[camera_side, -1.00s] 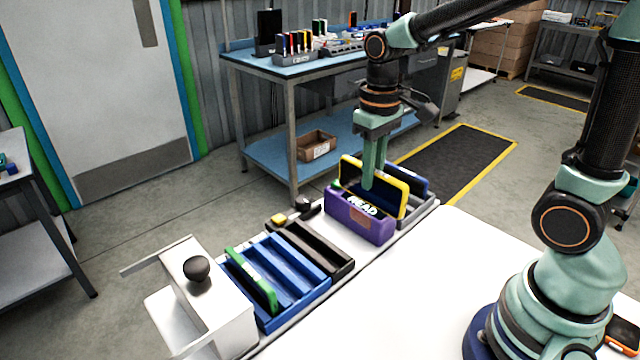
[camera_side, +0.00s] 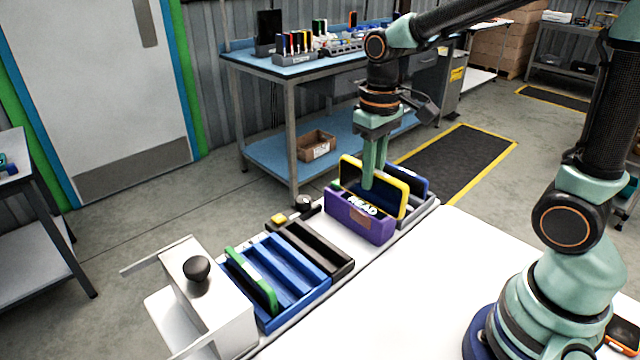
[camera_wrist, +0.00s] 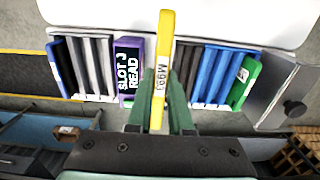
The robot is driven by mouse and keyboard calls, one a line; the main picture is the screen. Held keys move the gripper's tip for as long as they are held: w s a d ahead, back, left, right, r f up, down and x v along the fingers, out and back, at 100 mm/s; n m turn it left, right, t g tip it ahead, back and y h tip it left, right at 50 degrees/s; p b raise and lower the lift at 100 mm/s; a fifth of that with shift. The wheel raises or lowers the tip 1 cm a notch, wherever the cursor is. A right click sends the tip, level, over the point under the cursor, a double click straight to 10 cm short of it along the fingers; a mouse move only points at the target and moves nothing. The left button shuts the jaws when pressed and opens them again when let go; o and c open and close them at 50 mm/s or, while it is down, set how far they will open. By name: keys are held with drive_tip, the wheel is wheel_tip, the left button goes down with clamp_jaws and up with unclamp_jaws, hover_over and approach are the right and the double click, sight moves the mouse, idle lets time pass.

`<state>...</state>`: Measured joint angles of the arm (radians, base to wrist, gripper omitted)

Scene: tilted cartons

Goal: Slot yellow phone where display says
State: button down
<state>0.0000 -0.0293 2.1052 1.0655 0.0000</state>
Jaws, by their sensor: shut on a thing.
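My gripper (camera_side: 372,178) is shut on the yellow phone (camera_side: 402,190), holding it on edge at the purple reader box (camera_side: 375,230). The phone also shows in the wrist view (camera_wrist: 165,40), with a white label reading M993. Its lower part is hidden behind the box's front wall; I cannot tell whether it rests on the bottom. The reader's screen (camera_wrist: 127,75) reads "SLOT J READ". A blue rack (camera_side: 290,275) holds a green phone (camera_side: 250,280) at its left end; its other grooves look empty. A black rack (camera_side: 322,250) looks empty. Slot letters are unreadable.
A grey rack (camera_wrist: 95,65) with a blue phone (camera_wrist: 64,68) stands on the reader's other side. A white box with a black knob (camera_side: 196,268) stands past the blue rack. A yellow button (camera_side: 278,218) lies behind the black rack. The white tabletop (camera_side: 440,270) in front is clear.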

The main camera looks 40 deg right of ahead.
drive_tip(key=shift+w+a+f, duration=1.25)
drive_tip(key=shift+a+f, duration=1)
drive_tip(key=shift+a, duration=0.1)
drive_tip(key=shift+w+a+f, duration=1.3)
drive_tip(key=shift+a+f, duration=0.9)
drive_tip(key=shift+a, duration=0.15)
drive_tip(key=shift+w+a+f, duration=1.25)
drive_tip(key=shift+a+f, duration=1)
drive_tip(key=shift+a, duration=0.1)
drive_tip(key=shift+f, duration=0.35)
drive_tip(key=c, duration=0.8)
unclamp_jaws()
drive_tip(key=shift+o, duration=0.2)
